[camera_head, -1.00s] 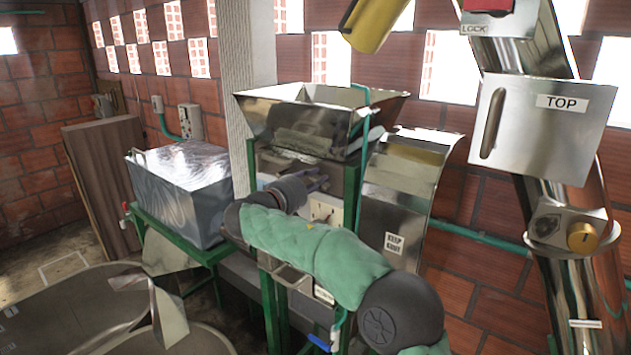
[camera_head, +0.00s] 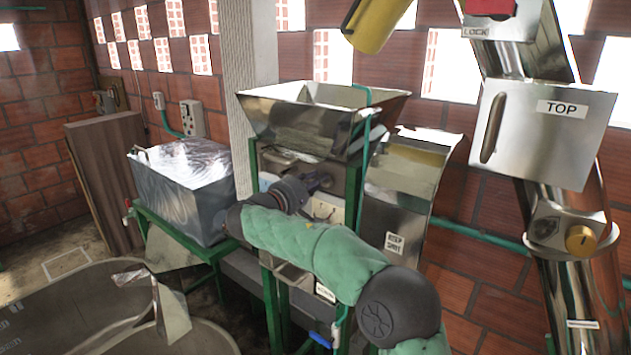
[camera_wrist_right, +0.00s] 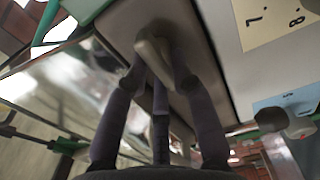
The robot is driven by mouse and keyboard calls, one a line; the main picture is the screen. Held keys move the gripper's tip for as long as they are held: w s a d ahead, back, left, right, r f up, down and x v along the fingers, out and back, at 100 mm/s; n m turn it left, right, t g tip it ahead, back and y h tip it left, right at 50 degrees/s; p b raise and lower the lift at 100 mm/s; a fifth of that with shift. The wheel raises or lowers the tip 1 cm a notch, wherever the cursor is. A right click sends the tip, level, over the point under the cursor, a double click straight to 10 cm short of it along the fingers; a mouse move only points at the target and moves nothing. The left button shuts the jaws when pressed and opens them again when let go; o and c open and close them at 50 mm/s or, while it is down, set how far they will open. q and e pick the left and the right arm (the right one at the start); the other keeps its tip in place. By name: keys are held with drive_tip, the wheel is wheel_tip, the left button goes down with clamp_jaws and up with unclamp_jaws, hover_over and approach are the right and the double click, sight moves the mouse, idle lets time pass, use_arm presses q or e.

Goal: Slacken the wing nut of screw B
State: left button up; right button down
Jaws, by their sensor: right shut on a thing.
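My right gripper (camera_head: 320,180) reaches to the front of the metal pulper, just under its hopper (camera_head: 325,125). In the right wrist view its dark fingers (camera_wrist_right: 156,72) are shut around a small grey-beige piece (camera_wrist_right: 153,48), apparently the wing nut, against a grey metal face. The piece's lower part is hidden between the fingers. In the head view the gripper and wrist hide the piece, and I cannot read any letter marking screw B. My left gripper is not in view.
A plate with numbers 7 and 8 (camera_wrist_right: 277,20) and a pale blue label (camera_wrist_right: 288,103) are close beside the fingers. Green frame legs (camera_head: 270,315) stand below. A metal box (camera_head: 185,195) is at left, and the inclined elevator tube (camera_head: 570,260) at right.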

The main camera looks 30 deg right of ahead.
drive_tip(key=shift+r, duration=0.1)
drive_tip(key=c, duration=1)
unclamp_jaws()
drive_tip(key=v, duration=1.2)
drive_tip(key=shift+f, duration=0.25)
